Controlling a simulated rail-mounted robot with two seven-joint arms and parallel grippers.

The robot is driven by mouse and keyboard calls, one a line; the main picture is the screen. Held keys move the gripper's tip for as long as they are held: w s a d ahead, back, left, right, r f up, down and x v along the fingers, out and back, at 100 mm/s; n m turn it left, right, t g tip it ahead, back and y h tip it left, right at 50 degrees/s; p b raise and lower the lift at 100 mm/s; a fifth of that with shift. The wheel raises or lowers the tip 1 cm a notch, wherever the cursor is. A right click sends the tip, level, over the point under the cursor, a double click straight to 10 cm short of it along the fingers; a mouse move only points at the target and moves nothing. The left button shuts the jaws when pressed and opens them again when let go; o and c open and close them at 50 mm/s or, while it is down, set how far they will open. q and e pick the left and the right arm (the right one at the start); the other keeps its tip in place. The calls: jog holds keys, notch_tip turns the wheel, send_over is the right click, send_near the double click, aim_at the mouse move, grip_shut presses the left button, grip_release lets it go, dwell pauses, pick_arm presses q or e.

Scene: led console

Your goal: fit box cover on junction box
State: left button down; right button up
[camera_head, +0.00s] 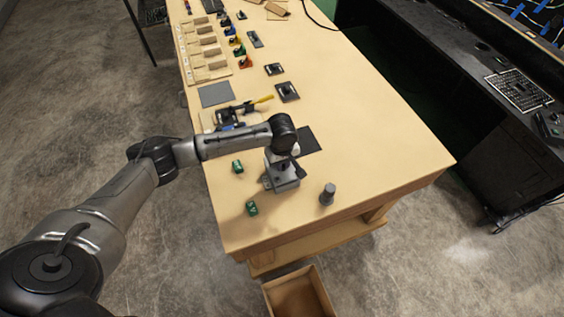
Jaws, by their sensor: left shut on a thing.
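My left arm comes in from the left and bends down over the near part of the wooden table. Its gripper (281,162) points down at a small grey box (288,184), which I take for the junction box. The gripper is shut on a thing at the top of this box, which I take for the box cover. The cover is small and mostly hidden by the gripper, so I cannot tell whether it is seated or just above the box. My right gripper is not in view.
Two green blocks (252,208) lie left of the box, and a grey knobbed post (327,194) stands to its right. A dark mat (308,140) lies behind. Tools and parts fill the table's far left. The table's right side (375,140) is clear. An open carton (298,297) is on the floor.

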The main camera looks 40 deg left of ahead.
pick_arm(q)
jog(key=shift+f, duration=0.1)
dwell(0.7)
jog(key=shift+f, duration=0.5)
dwell(0.4)
jog(key=shift+f, duration=0.55)
dwell(0.4)
jog(key=c, duration=1)
grip_release()
jog(key=shift+c, duration=0.2)
notch_tip(320, 180, up, 14)
jog(key=shift+f, duration=0.1)
